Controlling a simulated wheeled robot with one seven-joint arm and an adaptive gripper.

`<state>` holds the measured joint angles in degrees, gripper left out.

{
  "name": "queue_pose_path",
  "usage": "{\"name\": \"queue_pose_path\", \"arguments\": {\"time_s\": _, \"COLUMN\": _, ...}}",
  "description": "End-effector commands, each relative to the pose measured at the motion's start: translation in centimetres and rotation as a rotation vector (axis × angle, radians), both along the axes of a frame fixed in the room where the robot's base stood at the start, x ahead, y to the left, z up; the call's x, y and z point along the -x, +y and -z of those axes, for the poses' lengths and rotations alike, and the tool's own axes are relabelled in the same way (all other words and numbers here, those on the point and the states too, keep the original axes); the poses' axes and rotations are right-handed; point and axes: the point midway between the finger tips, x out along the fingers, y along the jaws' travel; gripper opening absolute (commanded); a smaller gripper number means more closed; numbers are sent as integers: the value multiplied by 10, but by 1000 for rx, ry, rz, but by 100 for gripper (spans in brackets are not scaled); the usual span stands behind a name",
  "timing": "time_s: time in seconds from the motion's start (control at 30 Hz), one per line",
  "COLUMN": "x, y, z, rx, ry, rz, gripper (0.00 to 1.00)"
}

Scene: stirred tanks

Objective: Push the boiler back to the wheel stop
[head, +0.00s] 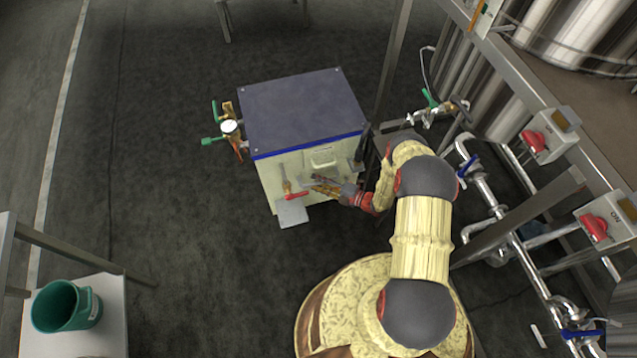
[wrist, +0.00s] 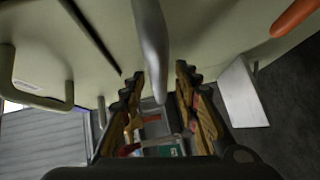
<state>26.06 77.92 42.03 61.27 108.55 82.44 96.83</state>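The boiler (head: 305,112) is a cream box with a dark lid and a blue front edge, standing on the dark floor. Its cream front (wrist: 225,35) fills the upper wrist view. My gripper (head: 318,186) is close in front of the boiler's front face, low and right of the red-handled valve (head: 296,196). In the wrist view, my gripper's fingers (wrist: 158,85) are apart, with a grey tapered rod (wrist: 151,45) showing between and beyond the tips. I cannot tell whether they touch the rod or the boiler. I cannot make out the wheel stop.
A metal frame with pipes, valves and red switches (head: 534,141) stands at the right. A green jug (head: 80,310) sits on a pale surface (head: 110,335) at lower left. Valves and a gauge (head: 229,127) stick out from the boiler's left side. The floor left of it is clear.

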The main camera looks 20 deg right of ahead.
Motion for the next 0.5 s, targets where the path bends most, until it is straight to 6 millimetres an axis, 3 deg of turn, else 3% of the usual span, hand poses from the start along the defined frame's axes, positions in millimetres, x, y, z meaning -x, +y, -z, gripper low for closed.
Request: {"name": "queue_pose_path", "arguments": {"time_s": 0.5, "x": 0, "y": 0, "z": 0, "rx": 0, "ry": 0, "rz": 0, "gripper": 6}}
